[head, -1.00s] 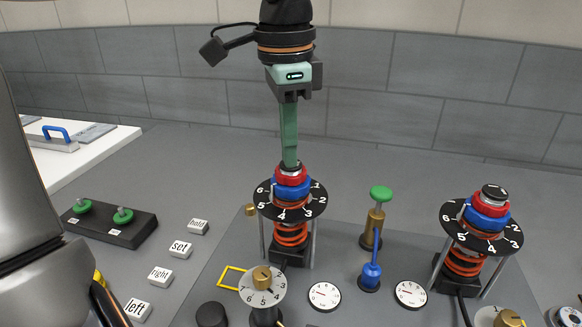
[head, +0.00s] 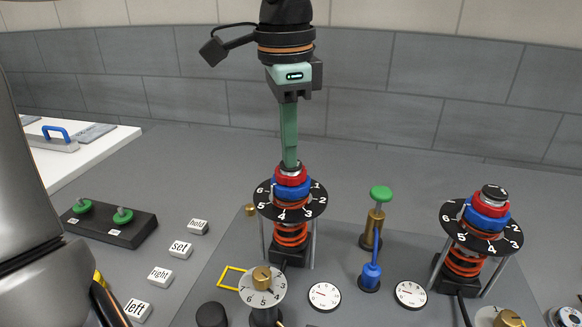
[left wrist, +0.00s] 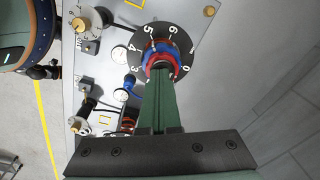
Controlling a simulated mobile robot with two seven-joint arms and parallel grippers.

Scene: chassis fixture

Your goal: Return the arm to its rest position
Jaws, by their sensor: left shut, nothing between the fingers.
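My left gripper (head: 290,162) hangs pointing down in the upper middle of the head view, its green fingers together with nothing between them. Its fingertips are right at the top of the left spring unit, which has a red and a blue collar (head: 291,187) over a black numbered dial and an orange spring. I cannot tell whether they touch it. In the left wrist view the shut fingers (left wrist: 160,75) point at the same red and blue collars (left wrist: 158,52), partly covering them. My right gripper is not in view.
A second spring unit (head: 488,207) stands at the right. Between them are a green-topped brass post (head: 377,215), a blue plunger (head: 371,270) and gauges (head: 324,297). Labelled blocks (head: 181,249) and a black box with green knobs (head: 110,222) lie left. Space above the bench's back is clear.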

